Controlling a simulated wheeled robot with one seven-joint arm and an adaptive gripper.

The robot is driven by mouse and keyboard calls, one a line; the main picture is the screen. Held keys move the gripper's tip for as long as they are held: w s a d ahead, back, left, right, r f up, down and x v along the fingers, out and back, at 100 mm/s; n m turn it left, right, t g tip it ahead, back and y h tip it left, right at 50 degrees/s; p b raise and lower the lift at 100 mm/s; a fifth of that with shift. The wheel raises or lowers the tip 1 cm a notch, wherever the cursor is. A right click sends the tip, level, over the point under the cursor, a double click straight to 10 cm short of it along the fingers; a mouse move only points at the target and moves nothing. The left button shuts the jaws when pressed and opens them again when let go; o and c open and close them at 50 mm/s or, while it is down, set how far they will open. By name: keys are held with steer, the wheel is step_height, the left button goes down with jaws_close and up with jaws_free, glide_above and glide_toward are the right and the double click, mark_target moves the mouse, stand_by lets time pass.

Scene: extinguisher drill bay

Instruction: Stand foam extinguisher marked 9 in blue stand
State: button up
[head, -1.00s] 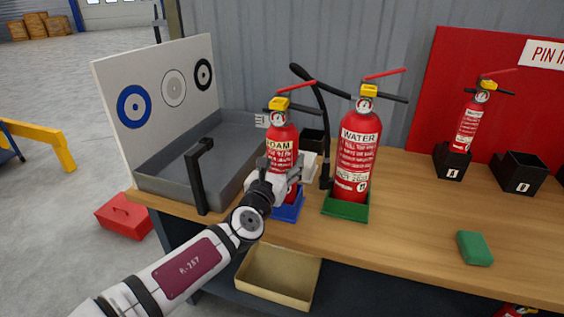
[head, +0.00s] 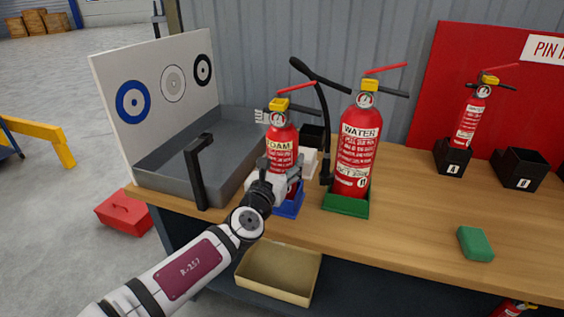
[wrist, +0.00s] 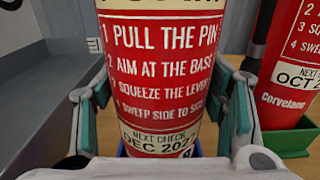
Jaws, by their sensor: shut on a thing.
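The red foam extinguisher (head: 281,143), with a yellow collar and red lever, stands upright at the left of the bench. It also shows in the wrist view (wrist: 157,75); no 9 is readable on it. My gripper (head: 283,177) is shut around its lower body, with a finger pad pressed on each side in the wrist view. The blue stand (head: 290,205) is directly below, and the extinguisher's lower end is at or inside it. The gripper partly hides that meeting, so I cannot tell whether the base rests on the stand's floor.
The water extinguisher (head: 357,150) stands in a green stand (head: 346,205) close to the right. A grey tray (head: 160,185) with a black upright handle is at the left. A green block (head: 475,244) lies right. An open box (head: 275,273) sits below the bench top.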

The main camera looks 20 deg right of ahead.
mark_target(279, 130)
steer(key=shift+r, duration=0.2)
steer(key=o, duration=1.9)
steer(key=shift+f, duration=0.1)
steer(key=shift+f, duration=0.15)
step_height(279, 130, up, 10)
steer(key=shift+r, duration=0.15)
